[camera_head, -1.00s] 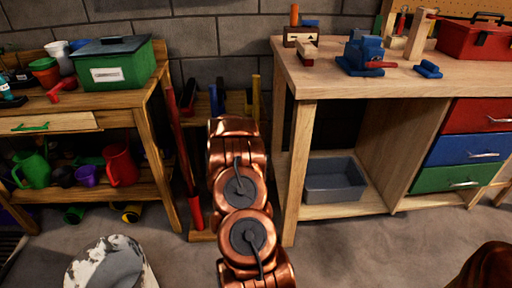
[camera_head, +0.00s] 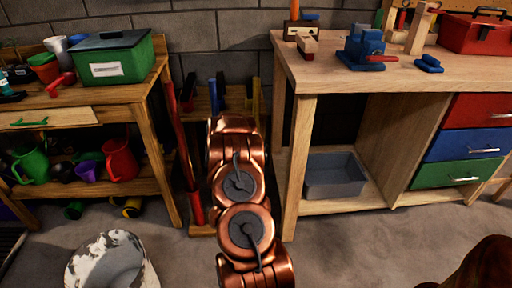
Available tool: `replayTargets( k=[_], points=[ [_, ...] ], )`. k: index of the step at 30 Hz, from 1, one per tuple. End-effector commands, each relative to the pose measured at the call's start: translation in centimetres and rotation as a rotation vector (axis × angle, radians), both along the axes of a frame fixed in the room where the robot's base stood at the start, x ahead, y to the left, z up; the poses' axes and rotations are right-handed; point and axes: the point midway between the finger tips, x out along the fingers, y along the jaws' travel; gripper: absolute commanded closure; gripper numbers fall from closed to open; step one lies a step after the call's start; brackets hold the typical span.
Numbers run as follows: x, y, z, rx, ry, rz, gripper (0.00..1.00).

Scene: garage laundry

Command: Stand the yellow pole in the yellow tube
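A narrow wooden rack (camera_head: 202,231) stands against the wall between the two benches. A yellow upright piece (camera_head: 256,92) shows at its right side, partly behind my copper arm; I cannot tell whether it is the yellow pole or part of the rack. A blue upright piece (camera_head: 220,92) is left of it. A long red pole (camera_head: 180,140) leans at the rack's left, its lower end at a red tube (camera_head: 197,208). The yellow tube cannot be made out; my arm covers the rack's lower middle and right. My gripper is not visible, hidden beyond my arm.
A left bench (camera_head: 160,140) holds a green box (camera_head: 112,58) and jugs. A right workbench (camera_head: 300,150) has a grey bin (camera_head: 336,175) on its lower shelf. A white bucket (camera_head: 92,262) stands on the floor at front left.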

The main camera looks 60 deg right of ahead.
Motion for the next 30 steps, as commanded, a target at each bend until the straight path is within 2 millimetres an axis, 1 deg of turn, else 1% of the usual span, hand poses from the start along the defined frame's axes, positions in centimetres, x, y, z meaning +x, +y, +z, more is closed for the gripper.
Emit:
replayTargets(
  k=[5,8,11,21,27,30],
  points=[
    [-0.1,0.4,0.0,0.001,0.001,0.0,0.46],
    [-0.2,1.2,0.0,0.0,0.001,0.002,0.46],
    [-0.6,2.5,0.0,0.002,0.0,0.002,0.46],
    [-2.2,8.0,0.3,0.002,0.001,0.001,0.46],
    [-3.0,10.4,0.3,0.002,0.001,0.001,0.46],
    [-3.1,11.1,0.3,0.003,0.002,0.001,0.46]
  ],
)
